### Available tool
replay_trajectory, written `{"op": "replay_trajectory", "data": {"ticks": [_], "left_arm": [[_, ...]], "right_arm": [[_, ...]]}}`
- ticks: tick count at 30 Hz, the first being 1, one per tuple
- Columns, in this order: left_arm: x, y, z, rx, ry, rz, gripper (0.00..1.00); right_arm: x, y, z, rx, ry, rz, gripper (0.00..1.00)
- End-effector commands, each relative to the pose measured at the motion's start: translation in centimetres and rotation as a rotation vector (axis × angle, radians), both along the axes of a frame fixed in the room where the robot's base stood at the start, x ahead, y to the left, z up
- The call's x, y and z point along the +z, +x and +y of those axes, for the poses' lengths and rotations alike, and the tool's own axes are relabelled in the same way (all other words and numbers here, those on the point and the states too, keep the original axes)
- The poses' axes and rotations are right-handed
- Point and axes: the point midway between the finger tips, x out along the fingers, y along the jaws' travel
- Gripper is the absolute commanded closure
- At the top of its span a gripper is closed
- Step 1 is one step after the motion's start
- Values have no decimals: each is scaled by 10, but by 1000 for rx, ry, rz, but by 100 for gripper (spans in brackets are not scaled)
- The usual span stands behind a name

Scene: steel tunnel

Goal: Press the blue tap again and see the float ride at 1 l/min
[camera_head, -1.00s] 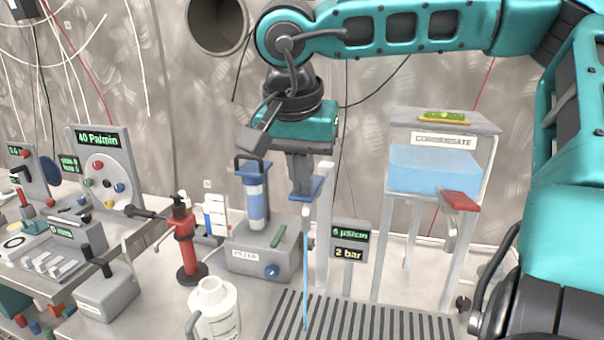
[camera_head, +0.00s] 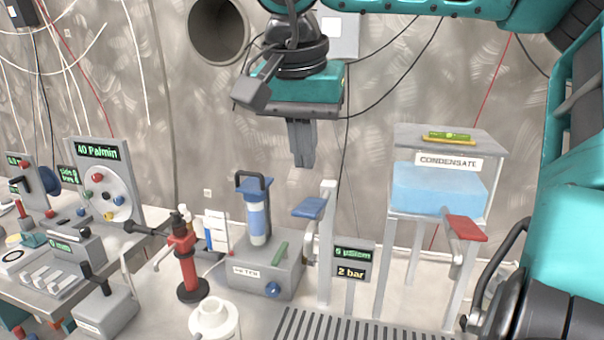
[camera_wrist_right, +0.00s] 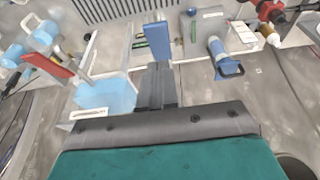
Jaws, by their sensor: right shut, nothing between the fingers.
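The blue tap (camera_head: 309,208) is a flat blue lever on a pale upright post beside the display. It also shows in the right wrist view (camera_wrist_right: 157,41). My right gripper (camera_head: 303,165) is shut and empty. It points down above the blue tap, with a visible gap between them. The gripper also shows in the right wrist view (camera_wrist_right: 157,72). No water stream shows below the tap. My left gripper is out of view.
The filter unit (camera_head: 262,272) with a blue cylinder stands left of the tap. A display (camera_head: 351,263) reads 2 bar on its lower line. The condensate tank (camera_head: 438,188) and a red lever (camera_head: 466,228) are to the right. A white jug (camera_head: 213,318) is in front.

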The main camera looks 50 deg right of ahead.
Motion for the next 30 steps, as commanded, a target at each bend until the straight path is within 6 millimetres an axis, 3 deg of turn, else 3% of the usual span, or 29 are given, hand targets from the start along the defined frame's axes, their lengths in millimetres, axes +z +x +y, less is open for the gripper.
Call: {"op": "replay_trajectory", "data": {"ticks": [6,12,30], "left_arm": [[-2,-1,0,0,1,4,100],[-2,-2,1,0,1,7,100],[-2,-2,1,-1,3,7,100]], "right_arm": [[45,-5,11,0,-3,-4,100],[65,-7,15,-1,-2,-1,100],[69,-8,17,1,-1,0,100]]}}
